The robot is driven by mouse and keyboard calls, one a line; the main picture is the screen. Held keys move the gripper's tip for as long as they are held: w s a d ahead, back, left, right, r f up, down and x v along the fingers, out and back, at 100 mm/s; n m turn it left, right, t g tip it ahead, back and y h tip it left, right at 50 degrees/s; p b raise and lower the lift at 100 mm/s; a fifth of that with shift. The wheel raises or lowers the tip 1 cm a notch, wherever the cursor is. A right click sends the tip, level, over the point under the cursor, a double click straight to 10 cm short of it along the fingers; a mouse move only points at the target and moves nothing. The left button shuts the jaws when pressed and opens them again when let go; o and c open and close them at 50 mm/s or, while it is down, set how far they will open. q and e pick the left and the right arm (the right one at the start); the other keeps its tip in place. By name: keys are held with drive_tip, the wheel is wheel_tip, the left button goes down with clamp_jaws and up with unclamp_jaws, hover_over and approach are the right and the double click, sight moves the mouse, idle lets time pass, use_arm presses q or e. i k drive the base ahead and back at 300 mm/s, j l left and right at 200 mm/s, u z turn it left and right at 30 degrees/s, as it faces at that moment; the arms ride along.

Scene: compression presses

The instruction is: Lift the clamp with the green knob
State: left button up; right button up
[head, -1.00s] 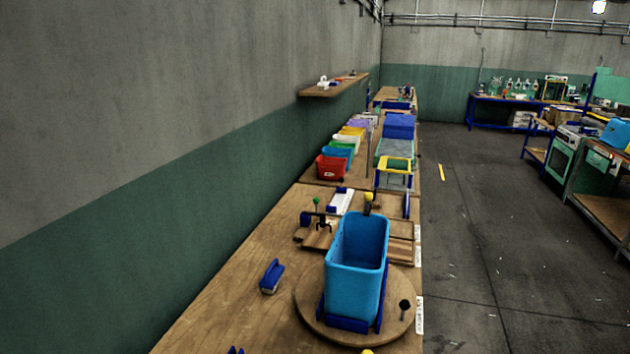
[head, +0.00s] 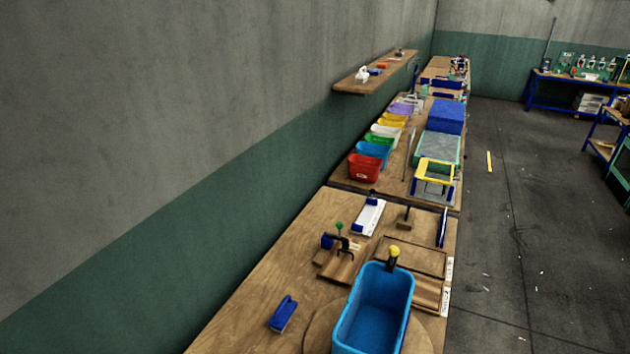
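The clamp with the green knob (head: 339,226) stands on a wooden board on the bench, left of the middle. Its dark arm reaches over the board and a blue part sits at its left. A second clamp with a yellow knob (head: 394,251) shows behind the blue bin and is partly hidden by it. Neither of my grippers shows in the head view.
A blue bin (head: 350,328) stands on a round wooden turntable (head: 322,322) at the front. A blue brush-like item (head: 283,313) lies left of it. Coloured bins, one of them red (head: 364,168), line the bench farther back. Open floor (head: 510,250) lies to the right.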

sight(345, 242)
drive_tip(key=i+l+u, duration=0.3)
drive_tip(key=i+l, duration=0.3)
drive_tip(key=i+l+u, duration=0.35)
drive_tip(key=i+l, duration=0.25)
drive_tip(key=l, duration=0.15)
drive_tip(key=i+l+u, duration=0.15)
drive_tip(key=l, duration=0.3)
drive_tip(key=i+l+u, duration=0.15)
drive_tip(key=i+l, duration=0.15)
drive_tip(key=l, duration=0.15)
drive_tip(key=i+l+u, duration=0.25)
drive_tip(key=l, duration=0.5)
drive_tip(key=i+l+u, duration=0.1)
drive_tip(key=l+u, duration=0.15)
drive_tip(key=l, duration=0.5)
drive_tip(key=l+u, duration=0.25)
drive_tip(key=l, duration=0.55)
drive_tip(key=i, duration=0.05)
